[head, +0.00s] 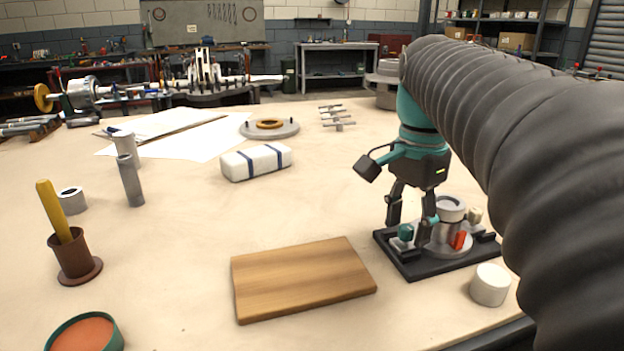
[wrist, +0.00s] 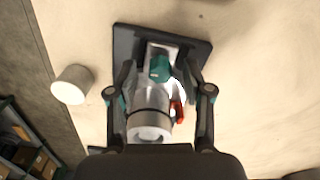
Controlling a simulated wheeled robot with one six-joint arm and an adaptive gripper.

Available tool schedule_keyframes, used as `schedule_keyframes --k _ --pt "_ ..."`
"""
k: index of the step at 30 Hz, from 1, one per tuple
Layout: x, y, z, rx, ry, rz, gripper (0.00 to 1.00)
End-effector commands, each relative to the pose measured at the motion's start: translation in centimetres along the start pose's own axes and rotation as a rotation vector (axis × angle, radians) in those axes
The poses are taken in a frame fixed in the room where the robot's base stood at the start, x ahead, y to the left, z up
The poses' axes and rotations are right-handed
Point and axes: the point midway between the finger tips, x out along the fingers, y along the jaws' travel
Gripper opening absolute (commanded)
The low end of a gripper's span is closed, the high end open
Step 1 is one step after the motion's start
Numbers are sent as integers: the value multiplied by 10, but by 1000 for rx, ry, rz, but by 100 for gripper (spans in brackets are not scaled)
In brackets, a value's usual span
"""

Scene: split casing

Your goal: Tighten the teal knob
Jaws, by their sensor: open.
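The teal knob (head: 405,232) sits at the left end of the casing on a black base plate (head: 425,268). It also shows in the wrist view (wrist: 160,68), near the top middle. My gripper (head: 409,228) is open and points down at the knob. In the wrist view my gripper (wrist: 158,75) has one finger on each side of the knob, with gaps between; contact cannot be told. The grey metal casing (head: 451,211) stands right of the knob, with a red part (head: 459,240) and a cream knob (head: 474,215) on it.
A white cylinder (head: 490,285) stands close in front of the base plate. A wooden board (head: 302,278) lies to the left. A white strapped block (head: 256,162) and a round grey plate (head: 270,128) are farther back. The middle of the table is free.

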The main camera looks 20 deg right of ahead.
Motion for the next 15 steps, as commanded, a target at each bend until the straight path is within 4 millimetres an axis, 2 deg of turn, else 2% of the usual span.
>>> schedule_keyframes --k 5,15 --pt "-20 -1 0 0 1 -2 51" --pt "-84 -1 -1 1 1 -1 51"
